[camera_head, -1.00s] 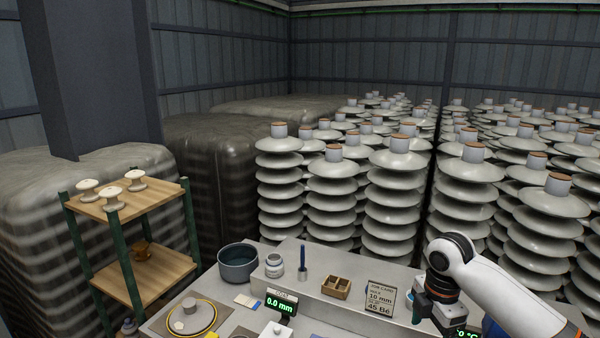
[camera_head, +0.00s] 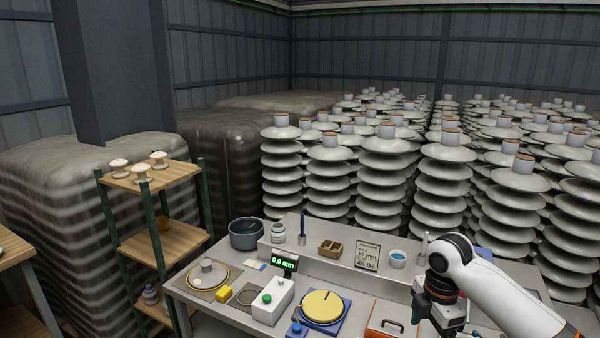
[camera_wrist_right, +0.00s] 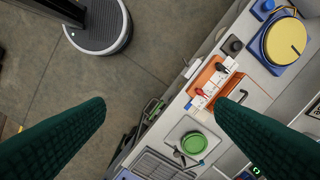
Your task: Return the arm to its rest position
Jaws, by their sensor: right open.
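My right arm comes in from the right in the head view, white with a black joint. Its dark gripper (camera_head: 438,303) hangs downward over the right front part of the grey bench (camera_head: 372,290); its tips are not clear there. In the right wrist view, the two green ribbed fingers of the right gripper (camera_wrist_right: 160,108) stand wide apart. Nothing is between them but the floor and bench edge far below. My left gripper is in neither view.
The bench holds a yellow disc on a blue base (camera_head: 323,306), an orange box (camera_head: 385,322), a white box with a green button (camera_head: 272,298) and a dark pot (camera_head: 246,233). A wooden shelf (camera_head: 165,240) stands left. Insulator stacks (camera_head: 385,185) crowd behind. Floor (camera_wrist_right: 70,85) is open beside the bench.

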